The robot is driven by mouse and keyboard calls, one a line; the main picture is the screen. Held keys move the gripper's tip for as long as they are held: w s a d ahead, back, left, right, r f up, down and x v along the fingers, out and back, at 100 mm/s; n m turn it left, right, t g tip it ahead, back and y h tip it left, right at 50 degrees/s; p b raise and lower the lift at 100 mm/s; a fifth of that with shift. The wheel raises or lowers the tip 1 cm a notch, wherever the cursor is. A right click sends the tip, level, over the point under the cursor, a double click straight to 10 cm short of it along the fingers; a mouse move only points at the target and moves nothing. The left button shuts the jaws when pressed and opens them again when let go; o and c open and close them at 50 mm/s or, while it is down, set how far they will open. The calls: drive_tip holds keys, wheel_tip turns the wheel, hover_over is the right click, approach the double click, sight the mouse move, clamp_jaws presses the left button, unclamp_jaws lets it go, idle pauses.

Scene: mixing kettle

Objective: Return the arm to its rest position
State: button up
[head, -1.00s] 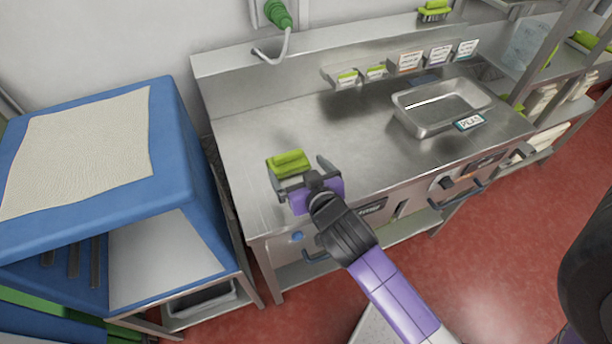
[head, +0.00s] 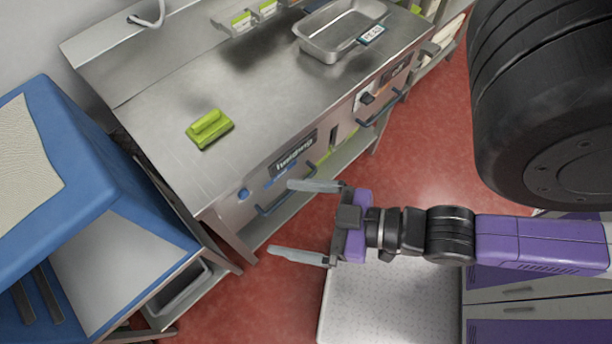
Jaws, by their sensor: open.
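My gripper (head: 306,220) is in the lower middle of the head view, in front of the steel counter and over the red floor. Its two grey fingers are spread wide and point left, with nothing between them. My purple and black arm stretches from the gripper to the right edge of the view. A green scrubbing brush (head: 210,128) lies on the left part of the steel counter (head: 180,95), apart from the gripper.
A steel pan (head: 318,47) with a small label sits toward the counter's far right end. A blue cabinet (head: 95,150) stands left of the counter. Knobs and handles stick out of the counter's front. Red floor (head: 430,140) is open in front of the counter.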

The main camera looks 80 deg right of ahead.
drive_tip(key=shift+s+a+r+y, duration=0.15)
drive_tip(key=shift+s+r+y, duration=0.15)
drive_tip(key=shift+s+r, duration=0.75)
drive_tip(key=shift+f, duration=0.15)
drive_tip(key=shift+f+b, duration=0.4)
drive_tip(key=shift+b, duration=0.05)
